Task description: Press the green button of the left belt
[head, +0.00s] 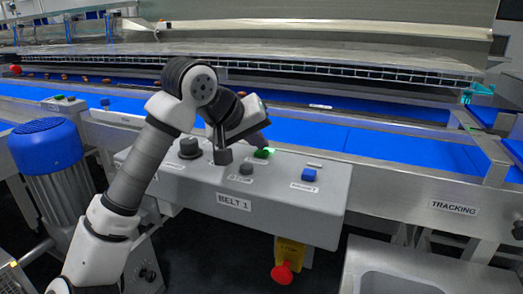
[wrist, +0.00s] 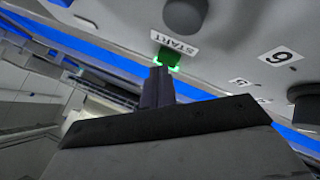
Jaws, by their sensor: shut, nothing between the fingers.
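The green button (head: 263,153) is lit on the top face of the grey BELT 1 control box (head: 285,205). It also shows in the wrist view (wrist: 167,56) beside a START label. My gripper (head: 262,146) is shut and empty. In the wrist view, its dark fingertips (wrist: 160,72) point at the button and cover part of its near edge, with green glow on both sides. Whether the tips touch the button or stand just off it, I cannot tell.
A black button (head: 246,168), a blue button (head: 309,174) and a black dial (head: 189,148) share the box. A red emergency stop (head: 282,272) hangs below it. Blue belts (head: 370,143) run behind. Another small control panel (head: 63,105) sits at far left, behind a blue-capped motor (head: 45,145).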

